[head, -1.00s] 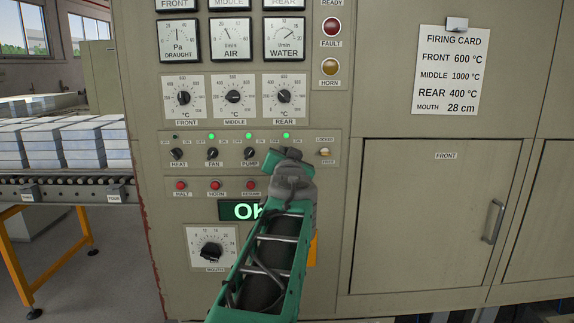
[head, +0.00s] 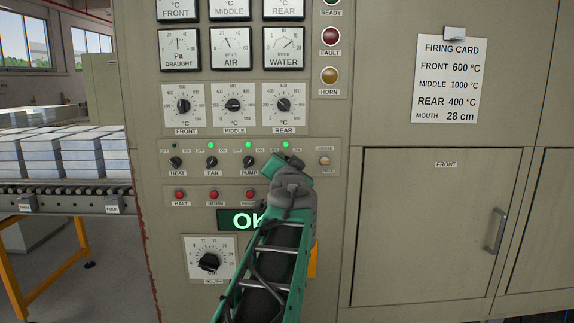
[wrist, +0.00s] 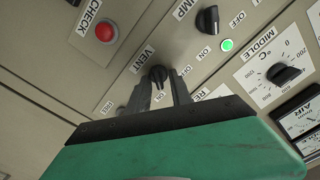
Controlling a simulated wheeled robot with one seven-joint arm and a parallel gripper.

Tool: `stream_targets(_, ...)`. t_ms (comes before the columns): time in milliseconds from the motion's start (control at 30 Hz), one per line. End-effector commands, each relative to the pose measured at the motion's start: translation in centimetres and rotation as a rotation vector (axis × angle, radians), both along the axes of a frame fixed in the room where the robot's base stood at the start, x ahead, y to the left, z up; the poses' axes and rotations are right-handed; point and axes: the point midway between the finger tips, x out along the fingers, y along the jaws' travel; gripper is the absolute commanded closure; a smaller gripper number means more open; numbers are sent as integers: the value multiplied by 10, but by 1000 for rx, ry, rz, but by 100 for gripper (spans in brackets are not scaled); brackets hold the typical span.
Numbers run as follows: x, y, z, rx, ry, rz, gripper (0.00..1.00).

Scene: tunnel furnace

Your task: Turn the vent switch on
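The vent switch (wrist: 158,74) is a black rotary knob under the VENT label in the wrist view. Its white mark seems to point toward the ON label. My gripper (wrist: 160,78) has one grey finger on each side of the knob, with small gaps showing, so it looks open around it. In the head view my gripper (head: 272,168) covers the vent switch. The green lamp (head: 285,145) above that spot is lit.
The pump knob (head: 249,162), fan knob (head: 212,162) and heat knob (head: 175,163) are in the same row. The check button (wrist: 106,33) is close by in the wrist view. Dials (head: 283,105) lie above. A door (head: 420,225) is at the right.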

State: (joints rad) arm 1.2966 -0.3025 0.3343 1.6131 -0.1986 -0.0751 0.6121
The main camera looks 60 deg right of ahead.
Motion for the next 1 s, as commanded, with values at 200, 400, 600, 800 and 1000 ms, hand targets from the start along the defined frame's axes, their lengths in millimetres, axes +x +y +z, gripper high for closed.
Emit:
stream_targets(200, 0, 0, -1, 1, 1, -2, 69)
stream_targets(400, -7, 12, 0, -2, 0, -3, 69)
stream_targets(600, -25, 49, -1, -4, 0, -2, 69)
stream_targets(800, -35, 69, -1, -1, 1, -1, 69)
stream_targets(1000, -35, 70, 0, 1, 0, -1, 69)
